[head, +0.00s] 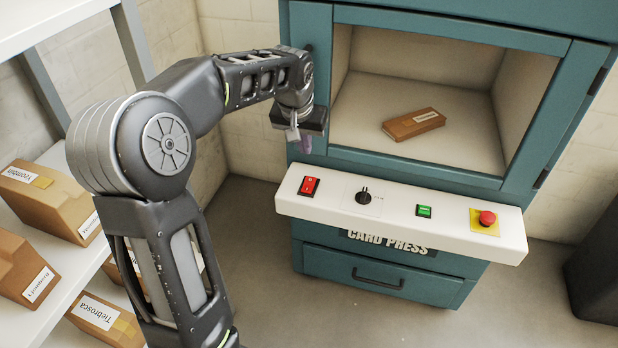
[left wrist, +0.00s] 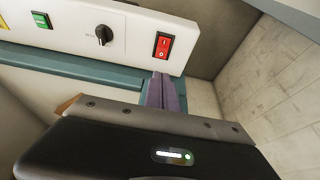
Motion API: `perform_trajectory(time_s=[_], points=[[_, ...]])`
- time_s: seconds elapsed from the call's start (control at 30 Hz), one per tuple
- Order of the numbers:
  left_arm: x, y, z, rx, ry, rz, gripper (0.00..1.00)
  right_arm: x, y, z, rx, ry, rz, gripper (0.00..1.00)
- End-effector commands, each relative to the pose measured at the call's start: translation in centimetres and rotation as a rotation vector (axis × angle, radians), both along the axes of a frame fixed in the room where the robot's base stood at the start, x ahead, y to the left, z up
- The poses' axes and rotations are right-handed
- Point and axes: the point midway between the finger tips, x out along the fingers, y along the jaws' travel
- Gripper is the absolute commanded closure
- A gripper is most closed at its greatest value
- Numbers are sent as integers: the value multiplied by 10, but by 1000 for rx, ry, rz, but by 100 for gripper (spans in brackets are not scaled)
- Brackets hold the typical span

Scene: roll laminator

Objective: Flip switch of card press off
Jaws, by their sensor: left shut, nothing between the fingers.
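The card press (head: 395,283) is a teal cabinet with a white control panel (head: 400,218) across its front. A red rocker switch (head: 309,186) sits at the panel's left end in the head view. The same red switch (left wrist: 164,46) shows in the left wrist view, marked with a line and a circle. My left gripper (head: 305,145) is shut and empty, above and slightly left of the switch, apart from it. Its purple fingertips (left wrist: 162,92) show below the switch in the left wrist view. My right gripper is not in view.
The panel also has a black knob (head: 363,197), a green switch (head: 424,211) and a red emergency button (head: 487,218). A brown box (head: 413,124) lies inside the open chamber. A white shelf (head: 66,163) with several boxes stands at the left. A dark bin (head: 597,270) stands at the right.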

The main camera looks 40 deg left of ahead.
Motion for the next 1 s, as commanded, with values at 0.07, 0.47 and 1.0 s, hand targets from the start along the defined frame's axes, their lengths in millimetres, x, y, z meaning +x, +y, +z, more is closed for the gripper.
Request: perform_trajectory(time_s=[0.07, 0.47, 1.0], points=[[1, 0, 1, 2, -6, 0, 100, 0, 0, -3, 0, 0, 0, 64], [2, 1, -3, 2, -3, 0, 100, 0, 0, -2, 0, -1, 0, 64], [30, 11, -87, 1, 0, 0, 100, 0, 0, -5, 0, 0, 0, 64]])
